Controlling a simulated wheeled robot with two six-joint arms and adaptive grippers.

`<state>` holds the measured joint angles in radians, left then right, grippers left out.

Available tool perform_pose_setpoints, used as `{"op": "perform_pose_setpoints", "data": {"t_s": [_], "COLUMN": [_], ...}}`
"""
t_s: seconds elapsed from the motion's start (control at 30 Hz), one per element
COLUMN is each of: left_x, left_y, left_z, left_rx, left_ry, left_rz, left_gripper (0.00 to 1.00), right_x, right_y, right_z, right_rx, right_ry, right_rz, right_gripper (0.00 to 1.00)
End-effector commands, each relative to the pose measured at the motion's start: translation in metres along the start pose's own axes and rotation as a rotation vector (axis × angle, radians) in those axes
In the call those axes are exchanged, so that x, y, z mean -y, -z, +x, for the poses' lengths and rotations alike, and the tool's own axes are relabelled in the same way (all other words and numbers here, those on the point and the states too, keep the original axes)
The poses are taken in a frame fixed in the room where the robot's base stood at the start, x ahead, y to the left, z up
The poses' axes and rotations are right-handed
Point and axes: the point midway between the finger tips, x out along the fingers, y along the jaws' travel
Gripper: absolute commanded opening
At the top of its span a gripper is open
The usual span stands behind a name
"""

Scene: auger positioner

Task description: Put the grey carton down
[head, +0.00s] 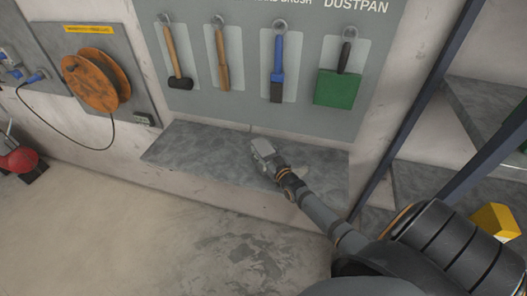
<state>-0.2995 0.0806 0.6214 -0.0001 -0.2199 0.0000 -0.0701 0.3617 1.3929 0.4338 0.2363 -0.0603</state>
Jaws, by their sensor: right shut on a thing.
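My right arm reaches up from the lower right to the grey wall shelf (200,148). My right gripper (268,160) is over the middle of that shelf, shut on the grey carton (262,147). The carton shows as a small light grey block at the arm's end, tilted in the picture. It is small and blends with the gripper, so its edges are hard to make out. I cannot tell whether it touches the shelf top. My left gripper is out of view.
A tool board above the shelf holds a mallet (179,82), a brush (277,75) and a green dustpan (337,88). An orange cable reel (95,80) hangs at left. A dark rack post (415,100) stands at right. The shelf is bare on both sides of the gripper.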

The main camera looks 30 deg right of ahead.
Motion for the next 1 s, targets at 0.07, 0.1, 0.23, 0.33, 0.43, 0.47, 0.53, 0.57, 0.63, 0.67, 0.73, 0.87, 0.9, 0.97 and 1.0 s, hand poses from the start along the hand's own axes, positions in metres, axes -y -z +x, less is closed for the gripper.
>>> {"op": "perform_pose_setpoints", "data": {"t_s": [0.07, 0.1, 0.23, 0.33, 0.43, 0.47, 0.53, 0.57, 0.63, 0.67, 0.73, 0.87, 0.9, 0.97, 1.0], "left_x": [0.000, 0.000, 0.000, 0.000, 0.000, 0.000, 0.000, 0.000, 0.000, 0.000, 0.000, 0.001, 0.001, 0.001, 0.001], "left_y": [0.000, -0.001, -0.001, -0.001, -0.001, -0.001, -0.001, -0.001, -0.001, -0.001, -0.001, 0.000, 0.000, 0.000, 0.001], "left_z": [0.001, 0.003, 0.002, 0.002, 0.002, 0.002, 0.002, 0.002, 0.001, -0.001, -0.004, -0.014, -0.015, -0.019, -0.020], "left_rx": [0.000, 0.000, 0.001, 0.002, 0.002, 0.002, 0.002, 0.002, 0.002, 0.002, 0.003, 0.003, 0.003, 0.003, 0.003], "left_ry": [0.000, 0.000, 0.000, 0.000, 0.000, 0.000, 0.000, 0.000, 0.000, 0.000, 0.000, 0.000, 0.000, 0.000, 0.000], "left_rz": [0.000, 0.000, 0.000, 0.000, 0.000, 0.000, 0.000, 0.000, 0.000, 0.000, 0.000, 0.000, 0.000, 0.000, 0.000], "left_gripper": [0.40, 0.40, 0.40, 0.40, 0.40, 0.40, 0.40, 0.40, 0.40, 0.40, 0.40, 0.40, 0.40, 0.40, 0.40], "right_x": [0.000, 0.000, 0.000, 0.000, 0.000, 0.000, 0.000, 0.000, 0.000, 0.000, 0.000, 0.000, 0.000, 0.000, 0.000], "right_y": [0.000, -0.002, -0.003, -0.003, -0.003, -0.003, -0.003, -0.003, -0.001, 0.001, 0.001, 0.003, 0.002, 0.002, 0.002], "right_z": [0.000, 0.000, 0.000, 0.000, 0.000, 0.000, 0.000, 0.000, 0.000, 0.000, -0.006, -0.034, -0.045, -0.060, -0.070], "right_rx": [-0.002, -0.002, 0.000, 0.000, 0.000, 0.000, 0.000, 0.000, 0.000, 0.000, 0.002, 0.005, 0.005, 0.005, 0.004], "right_ry": [0.000, 0.000, 0.000, 0.000, 0.000, 0.000, 0.000, 0.000, 0.000, 0.000, 0.001, 0.001, 0.002, 0.002, 0.002], "right_rz": [0.000, 0.000, 0.000, 0.000, -0.001, -0.001, -0.001, -0.001, -0.001, -0.001, -0.002, -0.001, -0.002, -0.002, -0.001], "right_gripper": [0.15, 0.15, 0.67, 0.79, 0.79, 0.79, 0.79, 0.79, 0.79, 0.79, 0.79, 0.79, 0.79, 0.79, 0.79]}}
